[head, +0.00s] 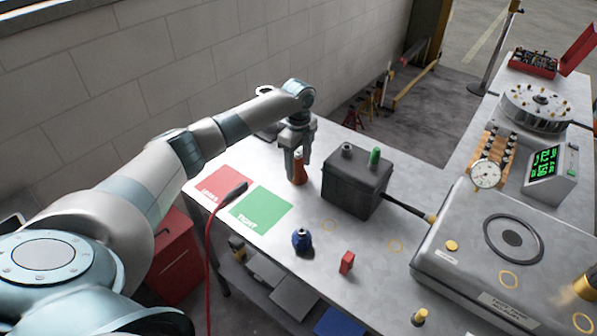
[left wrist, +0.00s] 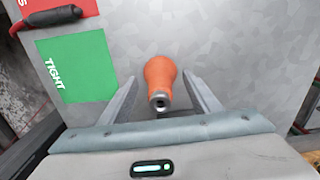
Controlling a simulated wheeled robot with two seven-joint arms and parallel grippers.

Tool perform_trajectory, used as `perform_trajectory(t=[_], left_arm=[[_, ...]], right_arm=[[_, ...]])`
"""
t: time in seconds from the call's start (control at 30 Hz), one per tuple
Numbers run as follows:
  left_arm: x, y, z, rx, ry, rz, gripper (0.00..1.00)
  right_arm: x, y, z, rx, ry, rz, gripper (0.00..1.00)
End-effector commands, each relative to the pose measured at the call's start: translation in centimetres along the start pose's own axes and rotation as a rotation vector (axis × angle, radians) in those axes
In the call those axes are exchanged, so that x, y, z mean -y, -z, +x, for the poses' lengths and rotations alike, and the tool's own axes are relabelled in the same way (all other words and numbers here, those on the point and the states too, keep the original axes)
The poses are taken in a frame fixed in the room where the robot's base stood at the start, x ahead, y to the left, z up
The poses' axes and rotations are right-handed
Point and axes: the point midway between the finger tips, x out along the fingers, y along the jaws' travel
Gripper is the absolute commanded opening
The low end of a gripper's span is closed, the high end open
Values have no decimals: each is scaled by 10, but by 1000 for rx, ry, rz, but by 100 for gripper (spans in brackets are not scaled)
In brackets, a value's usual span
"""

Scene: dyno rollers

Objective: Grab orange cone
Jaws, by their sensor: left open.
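The orange cone (head: 299,168) stands on the grey workbench beside the green mat in the head view. In the left wrist view the orange cone (left wrist: 160,78) is seen from above, its narrow metallic tip towards the camera. My left gripper (head: 297,160) is over it, with one finger on each side. In the left wrist view the left gripper (left wrist: 160,100) is open, and gaps show between its fingers and the cone. My right gripper is in neither view.
A dark grey box (head: 355,185) stands close right of the cone. A red mat (head: 222,184) and a green mat (head: 262,208) lie to the left, with a black-ended red cable (head: 234,192) across them. A blue object (head: 302,240) and a red block (head: 346,262) stand nearer the front.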

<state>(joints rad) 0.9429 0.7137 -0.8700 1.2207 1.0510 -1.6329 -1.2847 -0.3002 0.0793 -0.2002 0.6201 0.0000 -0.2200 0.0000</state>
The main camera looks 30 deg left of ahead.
Motion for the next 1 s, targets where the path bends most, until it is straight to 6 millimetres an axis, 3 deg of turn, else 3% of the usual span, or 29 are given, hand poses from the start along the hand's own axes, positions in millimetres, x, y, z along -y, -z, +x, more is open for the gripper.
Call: perform_trajectory(t=[0.13,0.3,0.33,0.73,1.0], left_arm=[[0,0,0,0,0,0,57],[0,0,0,0,0,0,16],[0,0,0,0,0,0,12],[1,0,-6,0,3,-1,12],[2,0,-37,0,6,0,12]], right_arm=[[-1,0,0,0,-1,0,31],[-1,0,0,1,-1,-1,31],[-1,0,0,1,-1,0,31],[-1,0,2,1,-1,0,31],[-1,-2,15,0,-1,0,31]])
